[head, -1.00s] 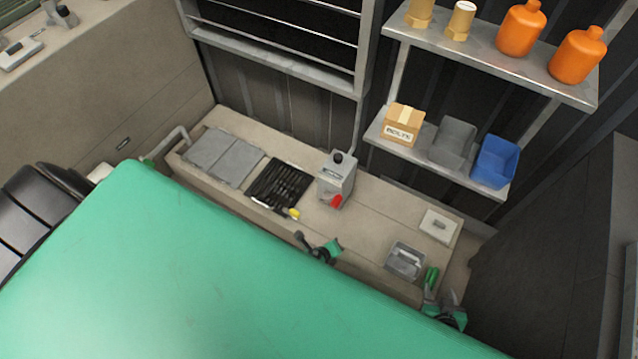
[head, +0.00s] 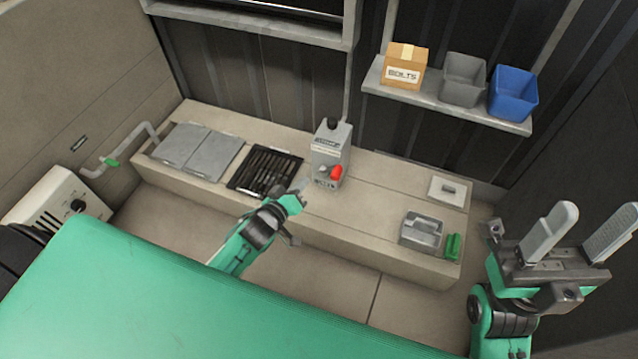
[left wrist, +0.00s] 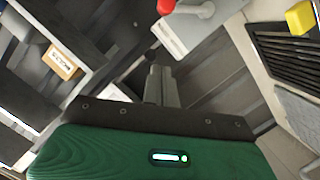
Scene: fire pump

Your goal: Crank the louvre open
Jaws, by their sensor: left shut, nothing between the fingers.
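A grey box (head: 331,140) with a black knob on top and a red-knobbed crank (head: 336,172) on its front stands on the bench against the back wall. The grey frame (head: 250,25) of the louvre shows only its lower part at the top of the head view; its slats are mostly cut off. My left gripper (head: 301,185) is shut and empty, just left of the red knob and apart from it. In the left wrist view its closed fingers (left wrist: 160,86) show below the red knob (left wrist: 165,6). My right gripper (head: 590,222) is open and empty at the right.
The beige bench (head: 390,205) holds grey lids (head: 195,150), a black slotted panel (head: 264,168) and a grey tray (head: 421,231). A yellow block (left wrist: 300,18) lies by the slotted panel. A shelf above carries a bolts box (head: 404,68), a grey bin (head: 463,78) and a blue bin (head: 513,94).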

